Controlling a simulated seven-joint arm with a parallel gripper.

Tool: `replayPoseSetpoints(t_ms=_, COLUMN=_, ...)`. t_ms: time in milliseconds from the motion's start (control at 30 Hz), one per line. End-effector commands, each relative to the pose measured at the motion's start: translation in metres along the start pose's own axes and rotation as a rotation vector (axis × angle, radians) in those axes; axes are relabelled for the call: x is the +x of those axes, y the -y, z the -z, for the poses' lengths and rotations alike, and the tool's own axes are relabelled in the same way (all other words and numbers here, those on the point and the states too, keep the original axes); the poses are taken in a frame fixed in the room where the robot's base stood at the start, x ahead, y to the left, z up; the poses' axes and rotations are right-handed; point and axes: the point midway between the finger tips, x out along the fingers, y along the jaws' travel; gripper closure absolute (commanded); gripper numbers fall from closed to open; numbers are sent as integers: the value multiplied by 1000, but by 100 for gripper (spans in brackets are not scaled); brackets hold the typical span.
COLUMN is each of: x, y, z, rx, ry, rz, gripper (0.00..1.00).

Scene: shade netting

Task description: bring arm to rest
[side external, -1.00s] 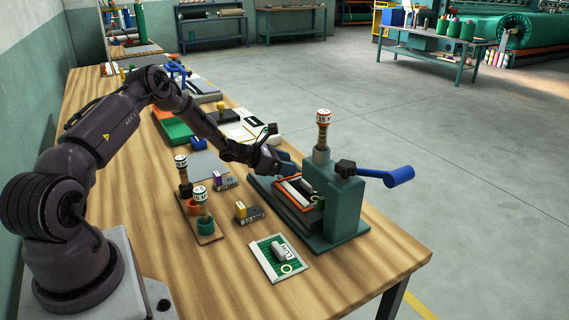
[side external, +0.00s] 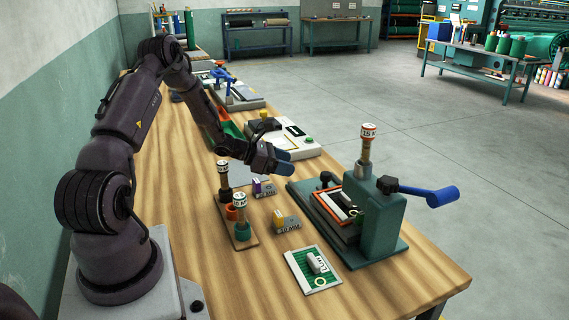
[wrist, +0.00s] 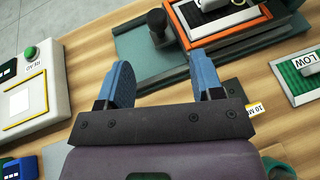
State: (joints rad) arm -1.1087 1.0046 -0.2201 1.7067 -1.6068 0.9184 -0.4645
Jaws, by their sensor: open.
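My gripper (side external: 283,162) is open and empty above the wooden bench (side external: 185,180), to the left of the green press (side external: 375,222). In the wrist view, the two blue fingers of my gripper (wrist: 165,80) stand wide apart with nothing between them. The fingers are apart from the press. My arm is bent, with its elbow high and its forearm sloping down to the gripper.
A white scale (side external: 292,138) lies behind my gripper. A framed piece (side external: 338,205) sits on the press base. A green sample card (side external: 312,270) lies nearer the front.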

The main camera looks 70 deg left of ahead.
Motion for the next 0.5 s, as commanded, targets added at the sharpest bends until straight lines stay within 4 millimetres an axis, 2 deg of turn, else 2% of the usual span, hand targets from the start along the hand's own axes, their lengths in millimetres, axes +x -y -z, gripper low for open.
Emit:
replayPoseSetpoints(t_ms=300, x=0, y=2, z=1, rx=46, ry=-8, rz=14, gripper=40)
replayPoseSetpoints(t_ms=433, x=-3, y=30, z=17, rx=148, ry=-61, rz=122, gripper=40)
replayPoseSetpoints(t_ms=500, x=-11, y=47, z=16, rx=252, ry=-99, rz=202, gripper=40)
